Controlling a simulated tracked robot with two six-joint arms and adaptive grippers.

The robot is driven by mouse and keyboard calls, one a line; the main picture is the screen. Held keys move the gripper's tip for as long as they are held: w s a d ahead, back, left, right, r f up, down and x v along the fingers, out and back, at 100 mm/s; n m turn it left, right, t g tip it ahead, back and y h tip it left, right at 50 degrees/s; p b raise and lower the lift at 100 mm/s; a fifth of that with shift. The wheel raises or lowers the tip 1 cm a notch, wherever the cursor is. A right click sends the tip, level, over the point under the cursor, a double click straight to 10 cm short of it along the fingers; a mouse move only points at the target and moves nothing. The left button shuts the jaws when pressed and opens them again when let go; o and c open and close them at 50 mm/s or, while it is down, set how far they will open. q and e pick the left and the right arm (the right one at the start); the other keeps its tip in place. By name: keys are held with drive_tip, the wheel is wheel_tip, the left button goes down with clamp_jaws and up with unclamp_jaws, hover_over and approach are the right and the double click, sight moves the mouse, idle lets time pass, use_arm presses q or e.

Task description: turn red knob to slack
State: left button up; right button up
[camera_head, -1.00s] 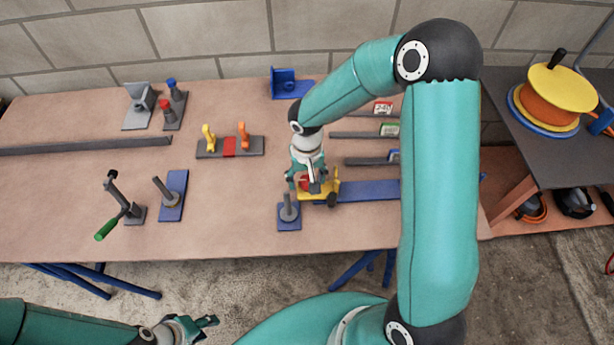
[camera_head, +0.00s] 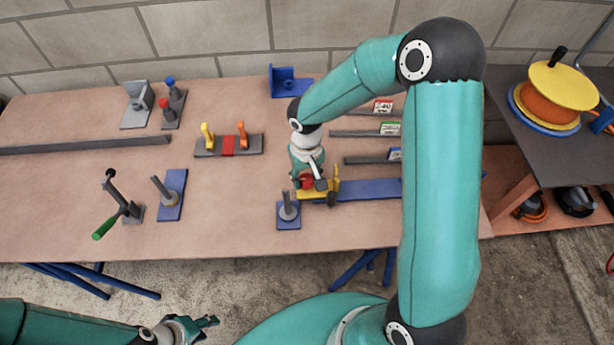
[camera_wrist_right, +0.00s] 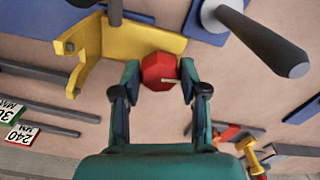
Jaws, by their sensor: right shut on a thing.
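The red knob (camera_wrist_right: 158,71) is faceted, with a pale pointer line on one face, and shows in the right wrist view beside a yellow bracket (camera_wrist_right: 125,42). In the head view the red knob (camera_head: 306,181) is partly covered by my right gripper (camera_head: 307,178), above the yellow bracket (camera_head: 330,190). My right gripper, in its own wrist view (camera_wrist_right: 158,80), has its two fingers on opposite sides of the knob, closed on it. My left gripper (camera_head: 206,324) hangs low in front of the table, away from the bracket; its jaws look apart and empty.
A blue base with an upright grey peg (camera_head: 288,208) stands just left of the bracket. A blue rail (camera_head: 370,189) runs right from it. Grey bars with labels (camera_head: 365,134) lie behind. A green-handled lever (camera_head: 120,212) stands at the left.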

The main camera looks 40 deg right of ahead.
sight(306, 179)
drive_tip(key=n+b, duration=0.1)
drive_tip(key=n, duration=1.4)
drive_tip(key=shift+n+p, duration=0.35)
drive_tip(key=shift+n, duration=0.35)
drive_tip(key=o, duration=1.1)
drive_tip(key=shift+o, duration=0.2)
drive_tip(key=shift+r, duration=0.1)
wheel_tip(306, 179, up, 12)
